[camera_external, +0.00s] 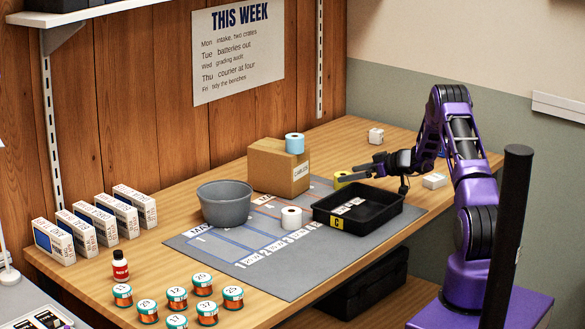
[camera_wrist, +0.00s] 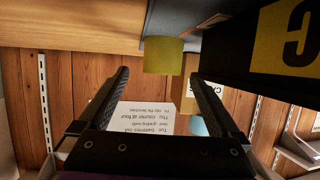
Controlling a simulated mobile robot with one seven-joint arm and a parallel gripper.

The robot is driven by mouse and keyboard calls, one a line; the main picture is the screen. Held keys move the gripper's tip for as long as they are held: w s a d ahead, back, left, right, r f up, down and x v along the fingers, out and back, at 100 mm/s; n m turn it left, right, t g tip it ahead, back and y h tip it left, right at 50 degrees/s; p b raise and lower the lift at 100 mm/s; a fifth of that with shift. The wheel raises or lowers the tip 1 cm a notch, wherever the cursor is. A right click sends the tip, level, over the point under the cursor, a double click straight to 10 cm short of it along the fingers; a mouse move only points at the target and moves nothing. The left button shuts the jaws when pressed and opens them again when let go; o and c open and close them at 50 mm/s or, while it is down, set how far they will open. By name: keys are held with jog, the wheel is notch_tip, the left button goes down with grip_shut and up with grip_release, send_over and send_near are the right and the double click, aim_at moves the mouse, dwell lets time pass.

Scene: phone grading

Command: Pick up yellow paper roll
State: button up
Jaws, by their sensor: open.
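The yellow paper roll (camera_external: 343,177) stands on the grey mat (camera_external: 258,277), between the cardboard box and the black tray. In the wrist view the yellow roll (camera_wrist: 163,55) shows just beyond the fingertips, roughly centred between them. My gripper (camera_external: 362,170) is open and empty, with its fingers pointing left toward the roll from the right, low over the table. In the wrist view my gripper (camera_wrist: 158,77) has its two black fingers spread wide. The exact gap to the roll is hard to tell.
The black tray (camera_external: 330,218) marked C stands close in front of the roll. The cardboard box (camera_external: 272,168) with a blue roll (camera_external: 295,143) on top stands to its left. A white roll (camera_external: 291,217) and a grey bowl (camera_external: 225,204) are on the mat. Free table lies at the back.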

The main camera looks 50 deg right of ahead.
aim_at(342, 174)
jog(key=x, duration=0.3)
jog(key=shift+w+a, duration=0.15)
jog(key=shift+w, duration=0.2)
jog(key=c, duration=1.5)
